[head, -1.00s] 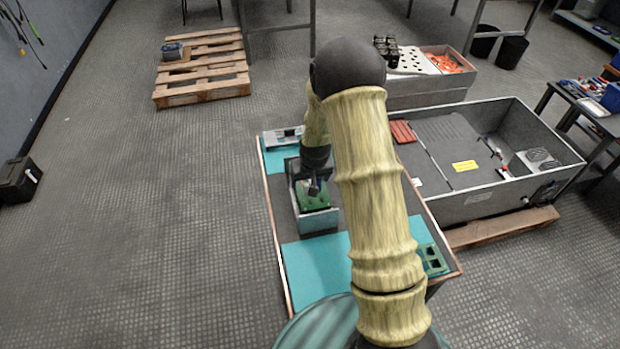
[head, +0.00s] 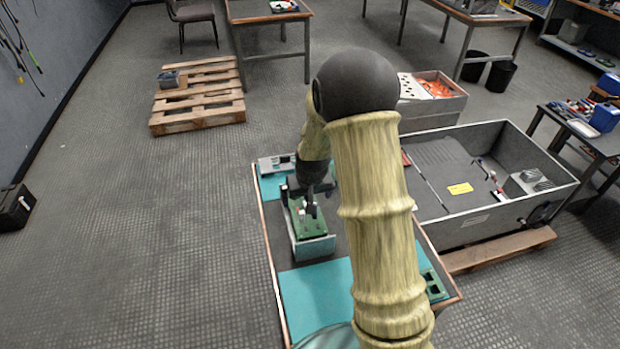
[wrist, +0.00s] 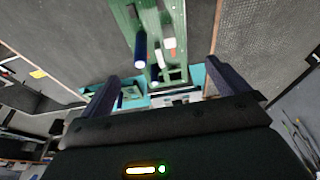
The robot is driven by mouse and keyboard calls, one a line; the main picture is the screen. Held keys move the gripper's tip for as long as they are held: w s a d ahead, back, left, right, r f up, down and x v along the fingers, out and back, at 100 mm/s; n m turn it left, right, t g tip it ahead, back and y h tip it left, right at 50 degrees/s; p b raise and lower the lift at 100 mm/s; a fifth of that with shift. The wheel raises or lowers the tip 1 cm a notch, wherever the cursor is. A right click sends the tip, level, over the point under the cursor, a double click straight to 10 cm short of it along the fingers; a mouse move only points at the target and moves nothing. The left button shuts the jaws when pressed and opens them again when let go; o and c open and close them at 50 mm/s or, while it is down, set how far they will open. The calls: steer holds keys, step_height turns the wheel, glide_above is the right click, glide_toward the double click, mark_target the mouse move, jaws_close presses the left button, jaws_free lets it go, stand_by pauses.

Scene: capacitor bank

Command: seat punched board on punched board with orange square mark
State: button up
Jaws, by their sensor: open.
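A green board (head: 311,225) with upright parts sits in a grey open-topped holder (head: 316,249) on the bench. In the wrist view the green board (wrist: 127,18) carries dark blue, white and red-orange parts. A second green board with dark square openings (head: 435,286) lies at the bench's right front, partly hidden by my arm. I cannot make out an orange square mark on either board.
A teal mat (head: 316,303) covers the bench front. A light grey device (head: 275,164) stands at the bench's back left. A large grey metal case (head: 480,185) stands to the right, close to the bench.

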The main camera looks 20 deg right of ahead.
steer(key=v, duration=1.1)
steer(key=s+r+p, duration=0.3)
steer(key=s, duration=0.6)
steer(key=s+r+p, duration=0.3)
steer(key=s, duration=0.6)
steer(key=shift+g, duration=0.4)
